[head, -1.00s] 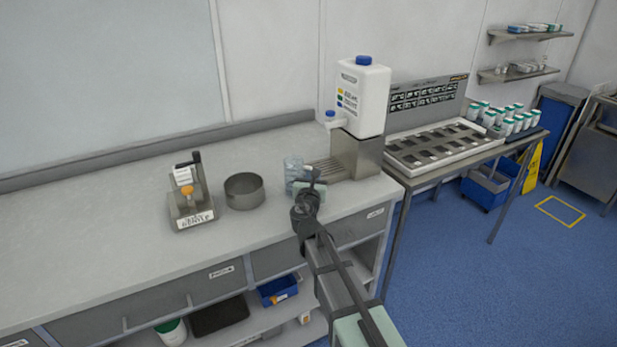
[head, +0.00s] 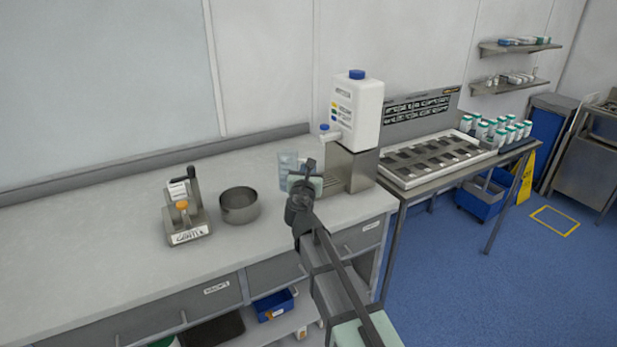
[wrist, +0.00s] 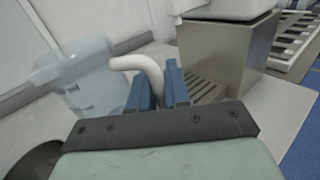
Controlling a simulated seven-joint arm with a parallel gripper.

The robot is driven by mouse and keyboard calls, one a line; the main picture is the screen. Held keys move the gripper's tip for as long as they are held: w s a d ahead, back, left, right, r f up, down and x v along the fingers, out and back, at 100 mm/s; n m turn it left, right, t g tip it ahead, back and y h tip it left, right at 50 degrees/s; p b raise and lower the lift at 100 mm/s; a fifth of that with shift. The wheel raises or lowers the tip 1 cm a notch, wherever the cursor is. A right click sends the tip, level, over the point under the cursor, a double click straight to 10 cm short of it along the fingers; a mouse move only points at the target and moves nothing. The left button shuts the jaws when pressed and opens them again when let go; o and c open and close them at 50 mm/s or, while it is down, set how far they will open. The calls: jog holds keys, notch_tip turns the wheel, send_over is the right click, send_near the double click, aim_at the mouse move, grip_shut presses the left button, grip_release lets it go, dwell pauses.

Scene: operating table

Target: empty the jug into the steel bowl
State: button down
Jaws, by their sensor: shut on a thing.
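The clear jug (head: 287,165) stands out just beyond my gripper (head: 305,172) in the head view, at the left of the dispenser's metal stand. In the wrist view the jug (wrist: 82,75) shows at the left, with its white handle (wrist: 142,66) reaching to my blue fingers (wrist: 160,88). My gripper is shut on the jug's handle. Whether the jug touches the counter is hard to tell. The steel bowl (head: 239,206) sits on the counter to the left of the jug. Its inside looks empty.
A white dispenser (head: 357,112) on a metal stand (head: 352,168) is close on the right of my gripper. A small device with a handle and label (head: 187,212) stands left of the bowl. The counter (head: 100,240) between bowl and jug is clear.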

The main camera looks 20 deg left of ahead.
jog(key=s+a+r, duration=0.4)
jog(key=s+a, duration=0.5)
jog(key=a, duration=0.1)
jog(key=s+a+r, duration=0.5)
jog(key=s+a, duration=0.4)
jog(key=a, duration=0.1)
jog(key=shift+s+a+r, duration=0.2)
jog(key=shift+s+a, duration=0.05)
jog(key=shift+a, duration=0.1)
jog(key=shift+w+d+g, duration=0.1)
jog(key=shift+w+g, duration=0.05)
jog(key=shift+g, duration=0.15)
jog(key=f+m+g, duration=0.1)
jog(key=g, duration=0.1)
jog(key=w+f+m+g+y, duration=0.1)
jog(key=m+g, duration=0.1)
jog(key=d+f+m+g, duration=0.1)
jog(key=m+g, duration=0.1)
jog(key=g, duration=0.1)
jog(key=shift+w+f, duration=0.25)
jog(key=shift+w, duration=0.1)
dwell(0.6)
jog(key=shift+s+f+g+y, duration=0.15)
jog(key=shift+s+g+y, duration=0.05)
jog(key=shift+g+y, duration=0.1)
